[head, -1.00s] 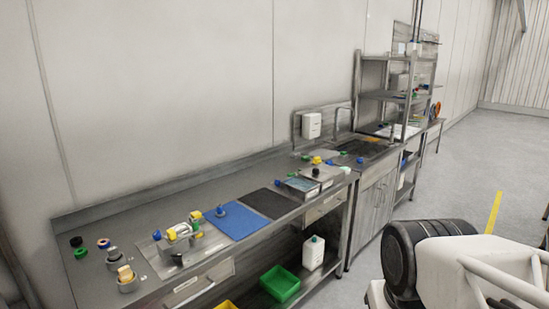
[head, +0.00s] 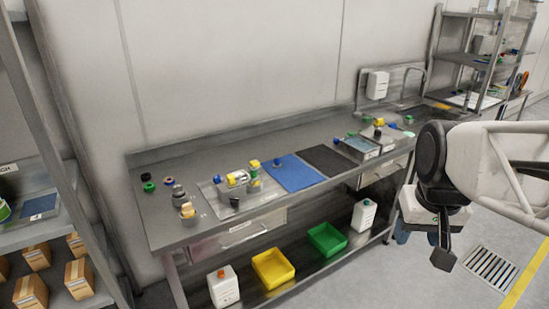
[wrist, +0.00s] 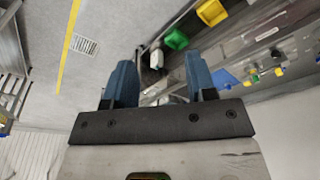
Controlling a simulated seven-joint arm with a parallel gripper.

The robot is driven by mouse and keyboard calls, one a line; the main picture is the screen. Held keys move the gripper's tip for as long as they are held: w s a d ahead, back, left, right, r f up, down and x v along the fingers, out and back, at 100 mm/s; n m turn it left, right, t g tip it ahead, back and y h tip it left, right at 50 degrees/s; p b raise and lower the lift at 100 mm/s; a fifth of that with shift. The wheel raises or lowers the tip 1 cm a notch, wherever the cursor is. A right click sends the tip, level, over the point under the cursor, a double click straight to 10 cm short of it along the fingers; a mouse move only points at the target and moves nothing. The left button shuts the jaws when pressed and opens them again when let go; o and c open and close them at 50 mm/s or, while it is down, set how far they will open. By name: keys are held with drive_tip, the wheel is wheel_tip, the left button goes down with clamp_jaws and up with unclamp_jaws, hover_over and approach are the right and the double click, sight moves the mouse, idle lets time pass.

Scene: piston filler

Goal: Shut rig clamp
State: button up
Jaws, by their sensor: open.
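The rig (head: 235,182) sits on a metal plate (head: 212,197) on the steel bench. It has a pale cylindrical body with yellow and blue parts. The clamp is too small to make out, so I cannot tell how it stands. Small yellow and blue parts (wrist: 265,75) show on the bench in the wrist view, tilted and partly cut by the picture. My gripper (wrist: 161,62) is open and empty, with two blue fingers apart. In the head view the gripper (head: 403,234) hangs in front of the bench, right of the rig and well away from it.
A blue mat (head: 292,172) and a dark mat (head: 329,160) lie right of the rig. Round parts (head: 180,195) stand to its left. Yellow (head: 272,268) and green (head: 327,239) bins sit below. A box shelf (head: 45,225) stands at left. Floor before the bench is clear.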

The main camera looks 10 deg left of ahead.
drive_tip(key=w+a+r+n, duration=0.1)
drive_tip(key=w+a, duration=0.3)
drive_tip(key=w, duration=0.4)
drive_tip(key=w+a+r+n, duration=0.1)
drive_tip(key=w+a, duration=0.4)
drive_tip(key=w, duration=0.2)
drive_tip(key=n+g, duration=0.2)
drive_tip(key=n, duration=0.4)
hover_over(231, 176)
drive_tip(key=f, duration=1.6)
drive_tip(key=shift+d+f, duration=0.25)
drive_tip(key=shift+d, duration=0.1)
drive_tip(key=shift+w+a+f, duration=0.1)
drive_tip(key=shift+a+f, duration=0.15)
drive_tip(key=shift+a, duration=0.25)
drive_tip(key=shift+f, duration=0.1)
drive_tip(key=shift+f, duration=3.8)
